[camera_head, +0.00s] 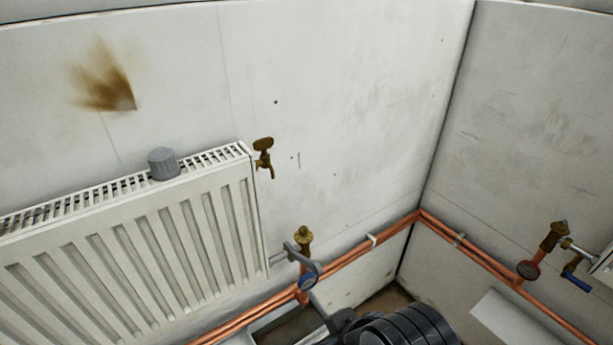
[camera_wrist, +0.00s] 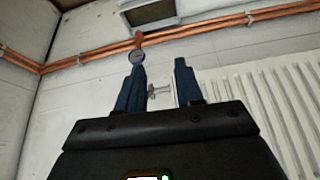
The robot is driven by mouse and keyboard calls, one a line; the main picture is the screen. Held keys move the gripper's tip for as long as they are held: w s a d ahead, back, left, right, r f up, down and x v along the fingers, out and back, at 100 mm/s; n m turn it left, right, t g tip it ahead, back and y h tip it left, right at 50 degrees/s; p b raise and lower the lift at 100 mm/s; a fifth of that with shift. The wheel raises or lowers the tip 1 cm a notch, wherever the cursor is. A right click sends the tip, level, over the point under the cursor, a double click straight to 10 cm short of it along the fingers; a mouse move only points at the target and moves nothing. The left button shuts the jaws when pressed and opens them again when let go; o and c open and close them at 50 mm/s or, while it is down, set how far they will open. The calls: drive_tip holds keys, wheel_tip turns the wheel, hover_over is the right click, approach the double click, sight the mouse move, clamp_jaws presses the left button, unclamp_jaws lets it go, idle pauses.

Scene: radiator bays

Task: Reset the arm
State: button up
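My gripper (camera_wrist: 159,68) shows in the wrist view with its two blue fingers apart and nothing held between them. A small grey fitting (camera_wrist: 158,91) shows beyond the gap, against the wall.
A grey cap (camera_head: 163,163) sits on the radiator top. A brass tap (camera_head: 264,155) is beside its upper corner.

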drive_tip(key=s+d+f+m+t, duration=0.4)
drive_tip(key=s+d+t, duration=0.1)
drive_tip(key=s+d, duration=0.7)
drive_tip(key=s+d+r+m+t+h, duration=0.1)
drive_tip(key=s+d+r+t, duration=0.1)
drive_tip(key=s+r, duration=0.4)
drive_tip(key=s+d+r+m+t+h, duration=0.1)
drive_tip(key=s+d+r+t, duration=0.2)
drive_tip(key=s+r, duration=0.2)
drive_tip(key=s, duration=0.3)
drive_tip(key=shift+s+d+r+h+b, duration=0.2)
drive_tip(key=shift+s+r+h+b, duration=0.1)
drive_tip(key=shift+r+h+b, duration=0.1)
drive_tip(key=shift+f, duration=0.1)
idle(0.3)
